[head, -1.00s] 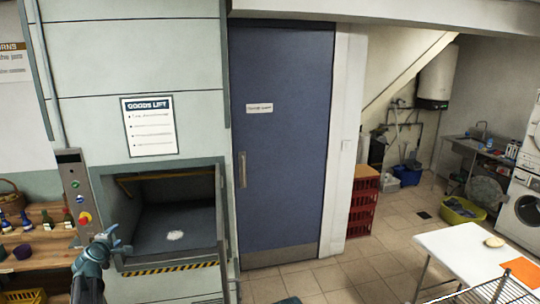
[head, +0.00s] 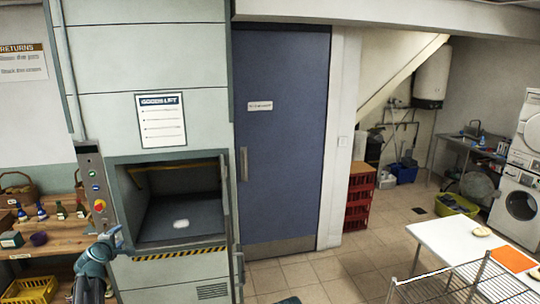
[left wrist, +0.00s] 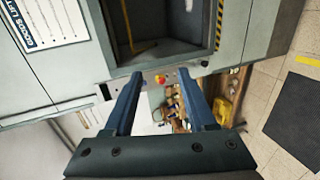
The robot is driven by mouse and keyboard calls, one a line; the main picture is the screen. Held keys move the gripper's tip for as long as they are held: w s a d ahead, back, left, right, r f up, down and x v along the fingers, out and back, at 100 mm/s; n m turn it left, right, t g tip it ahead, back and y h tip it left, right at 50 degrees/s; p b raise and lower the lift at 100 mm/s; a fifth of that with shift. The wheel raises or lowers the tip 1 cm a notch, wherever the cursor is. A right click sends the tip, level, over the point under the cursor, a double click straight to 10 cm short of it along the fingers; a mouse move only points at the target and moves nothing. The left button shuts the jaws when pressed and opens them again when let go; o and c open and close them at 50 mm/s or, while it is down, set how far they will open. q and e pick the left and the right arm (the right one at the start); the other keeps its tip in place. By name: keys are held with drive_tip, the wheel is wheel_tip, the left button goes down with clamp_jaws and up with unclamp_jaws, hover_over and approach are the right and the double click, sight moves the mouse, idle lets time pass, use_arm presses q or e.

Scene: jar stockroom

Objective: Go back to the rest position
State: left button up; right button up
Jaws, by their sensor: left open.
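My left gripper (head: 116,238) is in front of the lower end of the lift's control panel (head: 96,188), by the bottom left corner of the hatch. In the left wrist view my left gripper (left wrist: 163,88) is open, with nothing between its two blue fingers. The goods lift (head: 180,205) has its hatch open, and a small white patch (head: 181,224) lies on its floor. The panel carries green and blue buttons and a red-and-yellow one. My right gripper is not in view.
A wooden shelf (head: 45,240) with bottles and baskets stands left of the lift. A closed blue door (head: 285,140) is to its right. Red crates (head: 358,195) stand beside the door. A white table (head: 440,240) and wire rack (head: 470,285) are at right. Tiled floor lies clear before the door.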

use_arm(q)
drive_tip(key=s+d+f+m+g+h+b, duration=0.2)
drive_tip(key=s+d+f+m+b, duration=0.15)
drive_tip(key=d+f, duration=0.55)
drive_tip(key=s+d+f+m+g+h+b, duration=0.25)
drive_tip(key=d+f+m, duration=0.25)
drive_tip(key=d, duration=0.9)
drive_tip(key=s+d+f+m+g+h+b, duration=0.1)
drive_tip(key=s+d+f+m+g+b, duration=0.15)
drive_tip(key=d+f+m+b, duration=0.6)
drive_tip(key=s+d+f+m+g+y+b, duration=0.1)
drive_tip(key=s+d+f, duration=0.3)
drive_tip(key=s, duration=0.4)
drive_tip(key=s+d+f+m+g+y+b, duration=0.1)
drive_tip(key=s+d+f+m+g+b, duration=0.1)
drive_tip(key=s+d, duration=0.4)
drive_tip(key=s+d+f+m+g+y+b, duration=0.1)
drive_tip(key=s+d+f+m+g, duration=0.3)
drive_tip(key=s, duration=0.7)
wheel_tip(320, 180, down, 2)
drive_tip(key=shift+s+d+f+y+b, duration=0.15)
drive_tip(key=shift+d+f+y+b, duration=0.15)
drive_tip(key=shift+d+b, duration=0.25)
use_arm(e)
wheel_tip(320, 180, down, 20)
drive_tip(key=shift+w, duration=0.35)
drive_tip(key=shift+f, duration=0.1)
